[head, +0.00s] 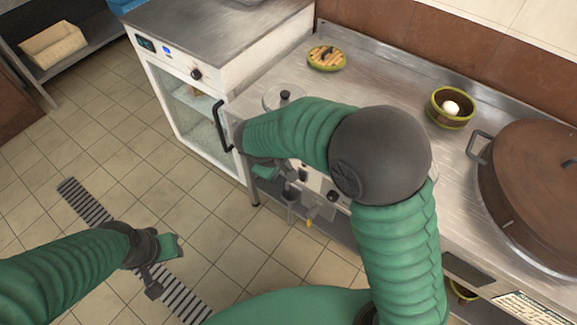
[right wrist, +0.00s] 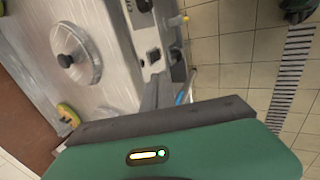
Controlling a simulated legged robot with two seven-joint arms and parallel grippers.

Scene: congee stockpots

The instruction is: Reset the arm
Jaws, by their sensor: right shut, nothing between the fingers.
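My right arm bends across the counter front in the head view. Its forearm hides part of the counter and of the knobs behind it. My right gripper (head: 290,192) hangs in front of the counter's knob panel, right of the oven door. In the right wrist view the right gripper (right wrist: 160,92) is shut with nothing held. My left gripper (head: 158,285) is at the lower left in the head view, above the tiled floor and the drain grate. It holds nothing that I can see, and its finger gap is unclear.
A steel counter (head: 380,75) carries a plate of food (head: 327,57), a bowl with an egg-like white item (head: 451,107), a round lid with a black knob (head: 284,97) and a large brown-lidded pot (head: 535,180). A white oven (head: 170,75) stands left. The floor (head: 90,150) is open.

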